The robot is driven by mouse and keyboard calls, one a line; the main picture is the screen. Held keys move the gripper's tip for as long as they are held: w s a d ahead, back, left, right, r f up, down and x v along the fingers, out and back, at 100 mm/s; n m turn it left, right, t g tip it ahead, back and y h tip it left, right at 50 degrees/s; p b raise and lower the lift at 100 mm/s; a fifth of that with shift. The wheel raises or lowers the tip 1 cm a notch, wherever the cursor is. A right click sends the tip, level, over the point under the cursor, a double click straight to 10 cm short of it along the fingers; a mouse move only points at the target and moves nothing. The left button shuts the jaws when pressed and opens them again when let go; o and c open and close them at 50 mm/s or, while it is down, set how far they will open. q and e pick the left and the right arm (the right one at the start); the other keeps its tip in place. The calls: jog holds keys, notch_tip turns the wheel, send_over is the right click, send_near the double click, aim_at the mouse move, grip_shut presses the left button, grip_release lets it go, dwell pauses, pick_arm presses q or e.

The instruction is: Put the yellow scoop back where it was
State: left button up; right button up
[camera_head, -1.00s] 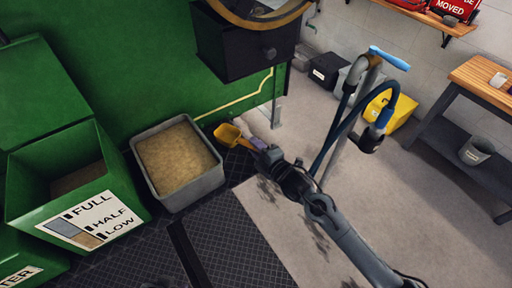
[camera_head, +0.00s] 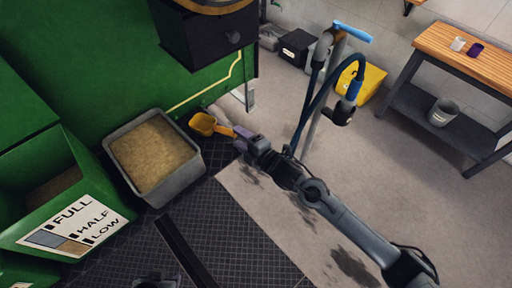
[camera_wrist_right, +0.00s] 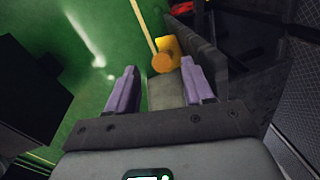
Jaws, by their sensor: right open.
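The yellow scoop (camera_head: 204,124) is just right of the grey bin of sand (camera_head: 190,176), by the green wall. Its handle points right, toward my right gripper (camera_head: 242,138). My right gripper is open, its purple fingers close to the handle end. In the right wrist view the scoop (camera_wrist_right: 168,48) shows just beyond the gap between the two open fingers (camera_wrist_right: 160,88), with the handle end facing the camera. I cannot tell whether the scoop touches the floor or a support. I cannot make out my left gripper in these views.
A green box with a FULL/HALF/LOW label (camera_head: 75,226) stands left of the sand bin. A pump-like stand with a blue handle (camera_head: 351,33) and hose rises behind my right arm. A yellow box (camera_head: 372,82) and wooden bench (camera_head: 470,55) are farther right. The floor in front is open.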

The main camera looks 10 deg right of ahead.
jog(key=s+d+f+m+g+h, duration=0.3)
jog(key=s+d+m, duration=0.3)
jog(key=s, duration=0.5)
jog(key=s+d+f+m+g+h+p, duration=0.1)
jog(key=s+d+f+m+g+h, duration=0.2)
jog(key=s+d+m, duration=0.4)
jog(key=s+d+f+m+g+h, duration=0.3)
jog(key=s+d+m, duration=0.3)
jog(key=s, duration=1.1)
jog(key=shift+s+d+m+g, duration=0.2)
jog(key=shift+m+g, duration=0.1)
jog(key=shift+m, duration=0.8)
jog(key=shift+r, duration=0.1)
notch_tip(320, 180, up, 42)
jog(key=p, duration=4.2)
jog(key=shift+f, duration=0.2)
jog(key=shift+f, duration=0.1)
